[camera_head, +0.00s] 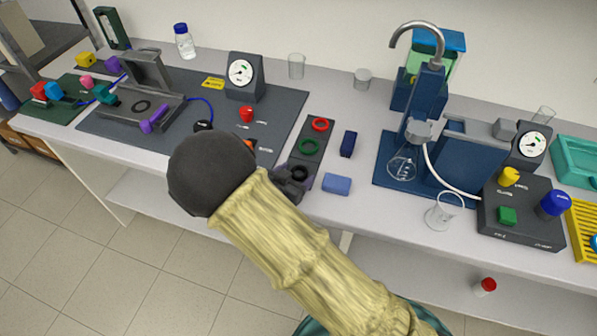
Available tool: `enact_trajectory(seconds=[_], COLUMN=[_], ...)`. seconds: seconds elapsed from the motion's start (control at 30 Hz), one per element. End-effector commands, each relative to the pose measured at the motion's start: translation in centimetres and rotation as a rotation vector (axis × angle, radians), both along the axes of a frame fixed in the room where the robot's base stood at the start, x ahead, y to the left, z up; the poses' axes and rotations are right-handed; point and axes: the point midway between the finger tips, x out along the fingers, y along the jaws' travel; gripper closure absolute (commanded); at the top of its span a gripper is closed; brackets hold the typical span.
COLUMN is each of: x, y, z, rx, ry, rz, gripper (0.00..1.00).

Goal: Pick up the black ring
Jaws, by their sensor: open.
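A black ring (300,168) lies at the near end of a dark tray (326,134), partly covered by my gripper. A green ring (308,147) and a red ring (320,124) lie in line behind it on the same tray. My gripper (294,181) is at the near end of the tray, over or beside the black ring. Its jaws are open, but they are small and dark, and I cannot tell whether they touch the ring. My arm hides the bench to the left of the ring.
A blue block (337,184) and a dark blue block (348,144) lie right of the tray. An open clamp rig (147,82) stands on the left mat.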

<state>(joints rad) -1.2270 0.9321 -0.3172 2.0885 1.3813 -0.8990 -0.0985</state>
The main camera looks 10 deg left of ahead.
Motion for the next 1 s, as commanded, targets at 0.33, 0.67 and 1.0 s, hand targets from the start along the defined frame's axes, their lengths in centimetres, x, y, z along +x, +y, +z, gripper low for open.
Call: enact_trajectory(seconds=[0.33, 0.67, 1.0], x=[0.0, 0.0, 0.0], y=[0.0, 0.0, 0.1], z=[0.0, 0.2, 4.0], rx=[0.000, 0.001, 0.006], ry=[0.000, 0.000, -0.003], rz=[0.000, 0.000, -0.002], gripper=[0.73, 0.83, 0.83])
